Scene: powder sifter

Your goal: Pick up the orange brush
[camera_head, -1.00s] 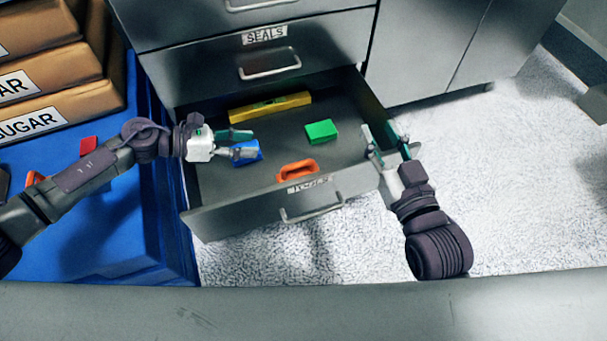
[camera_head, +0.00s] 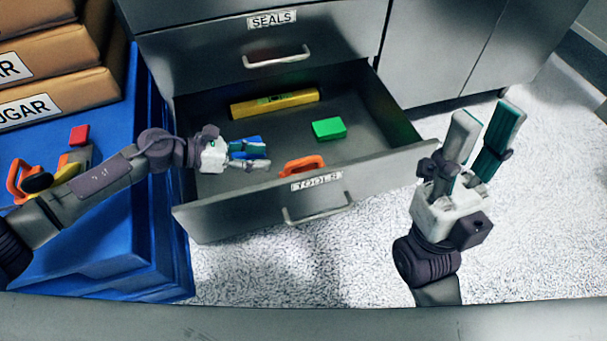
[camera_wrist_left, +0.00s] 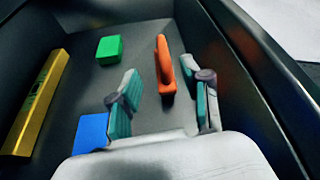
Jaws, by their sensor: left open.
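The orange brush (camera_head: 302,165) lies in the open drawer, just behind its front panel. In the left wrist view, the brush (camera_wrist_left: 164,66) stands ahead, roughly in line with the gap between the fingers. My left gripper (camera_head: 262,156) is over the drawer, to the left of the brush; it also shows in the left wrist view (camera_wrist_left: 170,98), open, with nothing held. My right gripper (camera_head: 487,125) is open and empty, fingers up, outside the drawer to the right.
The drawer (camera_head: 230,212) also holds a yellow level (camera_head: 275,103), a green block (camera_head: 329,128) and a blue block (camera_head: 247,147) partly behind my left fingers. A blue platform (camera_head: 105,235) with sugar boxes (camera_head: 60,95) and small items is at left. Open floor (camera_head: 340,255) lies in front.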

